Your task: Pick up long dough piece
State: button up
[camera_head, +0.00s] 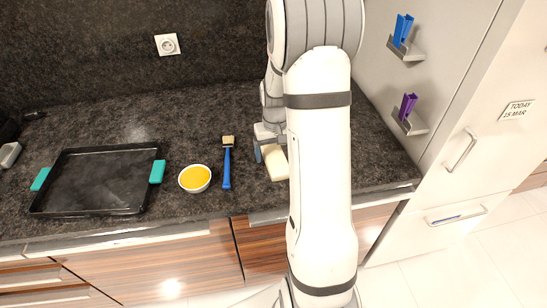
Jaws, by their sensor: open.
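A long pale dough piece (276,164) lies on the dark countertop, just left of my arm. My gripper (268,153) is at the far end of the dough, low over the counter. One dark fingertip shows on the left side of the dough; the other finger is hidden behind my arm and the dough. The gripper is open. I cannot tell whether the fingers touch the dough. Part of the dough's right side is hidden by my arm.
A blue-handled brush (227,165) lies left of the dough. Further left are a white bowl of yellow liquid (195,179) and a black baking tray (98,181) with teal handles. A grey cabinet wall (430,70) with blue and purple clips stands at the right.

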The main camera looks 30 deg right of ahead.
jog(key=shift+f, duration=0.5)
jog(key=c, duration=1.3)
jog(key=shift+o, duration=0.2)
